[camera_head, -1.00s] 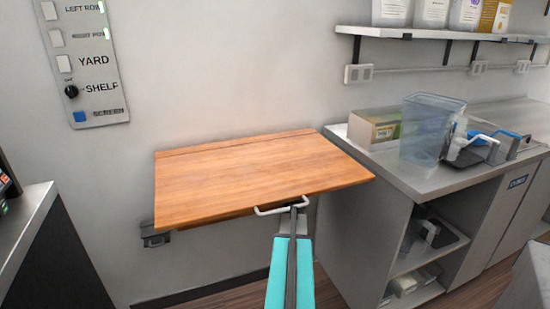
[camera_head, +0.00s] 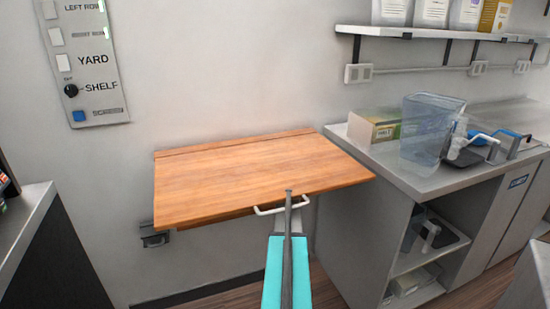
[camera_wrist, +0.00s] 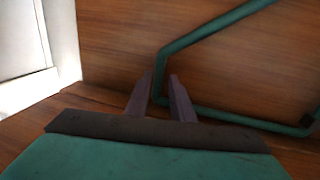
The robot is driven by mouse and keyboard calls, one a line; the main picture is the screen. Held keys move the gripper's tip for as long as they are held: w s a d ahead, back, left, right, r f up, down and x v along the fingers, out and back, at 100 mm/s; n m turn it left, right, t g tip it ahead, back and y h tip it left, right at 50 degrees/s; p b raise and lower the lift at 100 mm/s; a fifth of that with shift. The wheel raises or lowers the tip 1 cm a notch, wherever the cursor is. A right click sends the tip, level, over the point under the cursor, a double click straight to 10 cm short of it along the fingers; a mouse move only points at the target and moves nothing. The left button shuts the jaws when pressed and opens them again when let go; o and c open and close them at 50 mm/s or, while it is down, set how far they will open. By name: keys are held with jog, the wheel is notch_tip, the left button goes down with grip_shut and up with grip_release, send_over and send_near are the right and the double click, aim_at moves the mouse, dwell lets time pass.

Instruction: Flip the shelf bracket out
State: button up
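The wooden shelf (camera_head: 235,180) juts out from the wall like a flat board. A pale U-shaped handle (camera_head: 265,210) is at its front edge. My gripper (camera_head: 288,193) overlaps this handle in the head view, seen nearly edge-on. In the wrist view, a bent green tube (camera_wrist: 205,35), which looks like the bracket, runs across a wooden surface. Its corner lies between the two fingers of my gripper (camera_wrist: 161,80). The fingers stand apart with a narrow gap around the tube. I cannot tell whether they touch it. The shelf's underside is hidden in the head view.
A wall panel (camera_head: 92,60) with switches, labelled YARD and SHELF, hangs at upper left. A steel counter (camera_head: 440,178) with a clear container (camera_head: 425,130) stands close to the shelf's right. A dark cabinet (camera_head: 55,260) is at left. The floor between is clear.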

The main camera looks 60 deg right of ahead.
jog(key=shift+x, duration=1.4)
grip_shut()
